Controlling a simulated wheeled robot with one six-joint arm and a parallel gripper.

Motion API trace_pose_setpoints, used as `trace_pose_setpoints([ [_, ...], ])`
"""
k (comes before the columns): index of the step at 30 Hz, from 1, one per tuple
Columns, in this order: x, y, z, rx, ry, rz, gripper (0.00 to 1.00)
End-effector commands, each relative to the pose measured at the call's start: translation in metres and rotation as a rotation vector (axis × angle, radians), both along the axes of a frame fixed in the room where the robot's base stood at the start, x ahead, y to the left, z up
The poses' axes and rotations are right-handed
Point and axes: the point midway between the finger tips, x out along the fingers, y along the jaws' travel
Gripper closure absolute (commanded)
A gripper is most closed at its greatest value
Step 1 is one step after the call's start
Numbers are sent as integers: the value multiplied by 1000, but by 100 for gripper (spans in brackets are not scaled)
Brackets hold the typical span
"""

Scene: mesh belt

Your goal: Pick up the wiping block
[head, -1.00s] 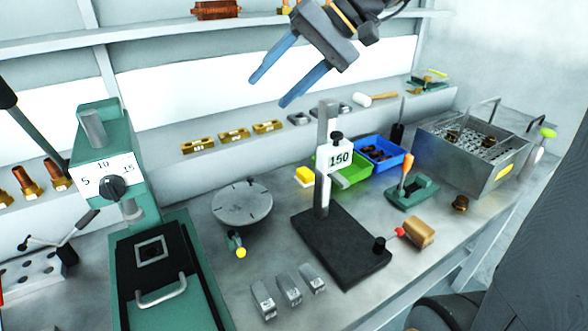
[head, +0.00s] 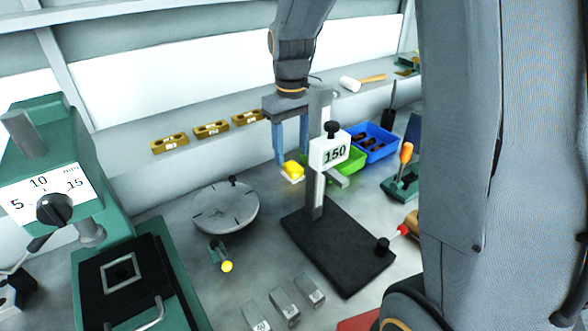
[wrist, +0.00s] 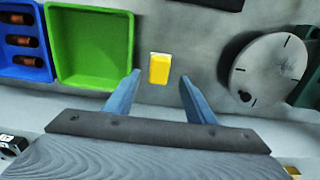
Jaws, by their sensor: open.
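The wiping block is a small yellow block with a white underside layer. It lies on the bench between the round disc and the green bin, in the head view (head: 293,169). It also shows in the wrist view (wrist: 159,68). My gripper (head: 292,157) points down at it with blue fingers spread. In the wrist view the fingertips (wrist: 160,80) stand to either side of the block's near end, with gaps on both sides. The fingers hold nothing. Whether the tips are down at block height I cannot tell.
The green bin (wrist: 90,48) is close on the left in the wrist view, the round disc (wrist: 268,68) on the right. The height gauge marked 150 (head: 330,152) stands just right of my gripper in the head view. A shelf with brass blocks (head: 211,129) runs behind.

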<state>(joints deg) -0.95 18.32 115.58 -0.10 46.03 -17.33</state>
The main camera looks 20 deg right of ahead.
Motion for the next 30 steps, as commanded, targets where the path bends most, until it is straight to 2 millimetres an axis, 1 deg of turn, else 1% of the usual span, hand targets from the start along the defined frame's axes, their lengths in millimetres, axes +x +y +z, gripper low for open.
trace_pose_setpoints([
  [6,-2,-3,-30,0,5,-2,50],
  [9,-1,-3,-39,1,4,-3,50],
  [12,0,-4,-43,1,1,-4,50],
  [18,0,-4,-44,1,0,-6,50],
  [26,0,-5,-43,1,1,-6,94],
  [30,0,-5,-43,1,0,-6,94],
])
